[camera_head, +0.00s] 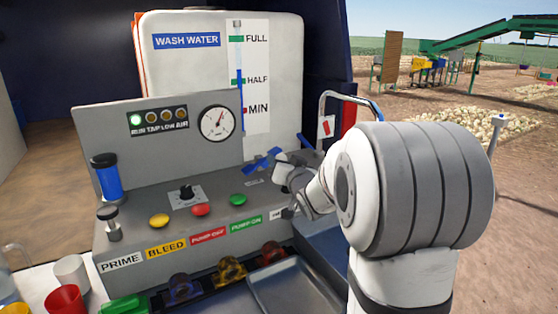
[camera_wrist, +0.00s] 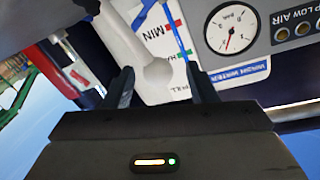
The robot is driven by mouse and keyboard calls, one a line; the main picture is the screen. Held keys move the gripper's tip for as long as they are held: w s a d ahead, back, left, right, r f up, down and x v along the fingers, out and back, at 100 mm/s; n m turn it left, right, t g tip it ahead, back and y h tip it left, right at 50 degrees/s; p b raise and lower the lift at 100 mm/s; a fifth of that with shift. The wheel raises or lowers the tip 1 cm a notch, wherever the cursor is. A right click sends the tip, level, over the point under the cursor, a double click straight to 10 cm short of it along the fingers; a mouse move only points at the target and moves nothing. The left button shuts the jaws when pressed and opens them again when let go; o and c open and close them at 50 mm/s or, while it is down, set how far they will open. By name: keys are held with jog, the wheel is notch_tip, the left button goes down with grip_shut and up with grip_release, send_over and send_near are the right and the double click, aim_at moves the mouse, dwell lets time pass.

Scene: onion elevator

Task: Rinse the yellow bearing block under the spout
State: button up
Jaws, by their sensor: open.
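The yellow bearing block (camera_head: 231,270) sits in the front row below the button panel, between a purple block (camera_head: 181,287) and a red block (camera_head: 271,254). The spout (camera_head: 345,97) is a curved metal pipe at the right of the machine, partly hidden by my arm. My gripper (camera_wrist: 159,70) shows in the wrist view with its two dark fingers apart. A pale rounded part appears between them, but I cannot tell what it is. No bearing block is seen between the fingers. In the head view the gripper is largely hidden near the panel's right end.
The wash water tank (camera_head: 190,80) stands behind the gauge panel. A blue valve handle (camera_head: 262,161) is close to my wrist. A metal tray (camera_head: 290,290) lies in front. A red cup (camera_head: 64,299) and a white cup (camera_head: 72,272) stand at the left.

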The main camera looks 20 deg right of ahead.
jog(key=shift+s, duration=1.9)
